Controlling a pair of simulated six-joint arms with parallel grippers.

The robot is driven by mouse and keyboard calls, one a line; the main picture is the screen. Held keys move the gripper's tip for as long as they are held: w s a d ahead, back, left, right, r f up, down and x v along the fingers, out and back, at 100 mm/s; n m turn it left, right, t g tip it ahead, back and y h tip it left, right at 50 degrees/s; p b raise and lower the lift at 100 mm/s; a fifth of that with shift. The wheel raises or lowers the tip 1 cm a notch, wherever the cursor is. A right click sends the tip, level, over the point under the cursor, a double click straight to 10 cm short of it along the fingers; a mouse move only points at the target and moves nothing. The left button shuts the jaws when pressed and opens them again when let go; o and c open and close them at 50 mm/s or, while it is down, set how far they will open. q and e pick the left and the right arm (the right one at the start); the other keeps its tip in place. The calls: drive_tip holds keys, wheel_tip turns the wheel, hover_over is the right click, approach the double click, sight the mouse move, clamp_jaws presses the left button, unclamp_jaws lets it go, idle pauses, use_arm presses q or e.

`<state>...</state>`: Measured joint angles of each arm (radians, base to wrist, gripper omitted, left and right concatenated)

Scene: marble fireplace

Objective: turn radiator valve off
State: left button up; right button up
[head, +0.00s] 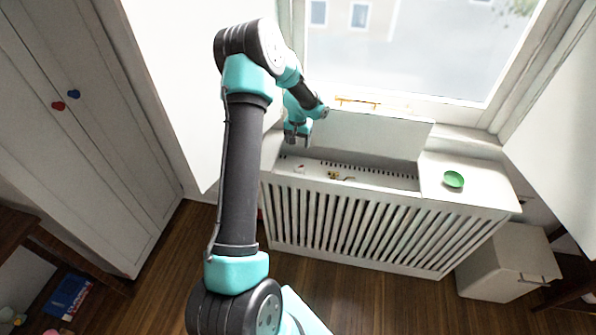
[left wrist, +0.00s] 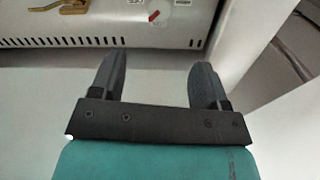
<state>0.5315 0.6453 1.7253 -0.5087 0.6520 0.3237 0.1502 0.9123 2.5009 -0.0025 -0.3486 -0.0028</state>
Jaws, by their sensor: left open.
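In the head view the left gripper (head: 297,138) is above the left end of the cover's opening. My right gripper is not in view.
A brass fitting (left wrist: 62,6) lies left of the dial in the wrist view. The cover's lid (head: 365,133) is raised against the window. A green bowl (head: 453,179) sits on the cover's right end.

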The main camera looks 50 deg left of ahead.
sight(298, 168)
use_arm(q)
wheel_tip(298, 168, down, 17)
drive_tip(key=shift+f, duration=0.2)
idle(0.7)
drive_tip(key=c, duration=0.9)
